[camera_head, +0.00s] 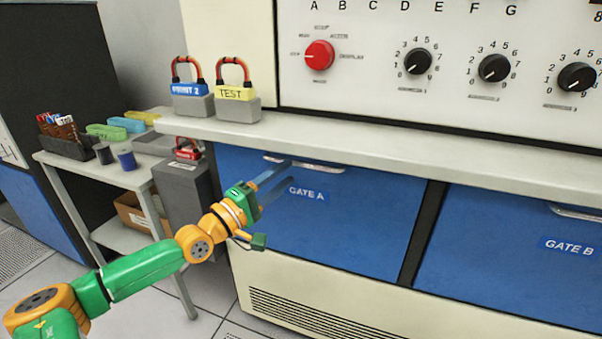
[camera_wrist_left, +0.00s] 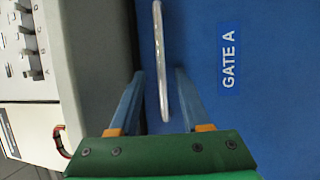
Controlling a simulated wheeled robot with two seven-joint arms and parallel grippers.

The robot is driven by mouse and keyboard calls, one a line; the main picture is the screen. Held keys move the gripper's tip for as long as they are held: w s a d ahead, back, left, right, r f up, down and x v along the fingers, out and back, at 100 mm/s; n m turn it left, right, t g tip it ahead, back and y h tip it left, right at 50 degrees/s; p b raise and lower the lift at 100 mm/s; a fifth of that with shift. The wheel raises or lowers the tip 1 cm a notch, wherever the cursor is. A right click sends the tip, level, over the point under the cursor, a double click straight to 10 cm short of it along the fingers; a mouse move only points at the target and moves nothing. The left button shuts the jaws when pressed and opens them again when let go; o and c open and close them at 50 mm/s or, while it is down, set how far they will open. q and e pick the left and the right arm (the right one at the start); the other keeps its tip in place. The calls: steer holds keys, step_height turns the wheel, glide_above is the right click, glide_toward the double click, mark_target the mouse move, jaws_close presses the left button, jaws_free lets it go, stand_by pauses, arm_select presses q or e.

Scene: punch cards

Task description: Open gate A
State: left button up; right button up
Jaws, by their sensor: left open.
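Gate A (camera_head: 365,210) is a blue panel under the counter, and it looks closed and flush with the front. Its metal handle (camera_head: 315,167) runs along the top edge. My left gripper (camera_head: 284,175) is open at the left end of the gate's top, in front of the handle. In the left wrist view, the handle (camera_wrist_left: 160,50) lies between the two blue fingers (camera_wrist_left: 159,75), with a gap on each side. The GATE A label (camera_wrist_left: 228,57) shows beside it. My right gripper is not in view.
The counter ledge (camera_head: 400,151) juts out just above the handle. Gate B (camera_head: 500,235) is to the right. Padlock stands (camera_head: 238,108) sit on the ledge. A grey bin (camera_head: 181,196) and a side table (camera_head: 95,170) with cups stand to the left.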

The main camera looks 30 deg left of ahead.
mark_target(301, 164)
arm_select(q)
steer(key=shift+b+x, duration=0.5)
steer(key=shift+x, duration=2.4)
steer(key=shift+d+f, duration=0.1)
jaws_close()
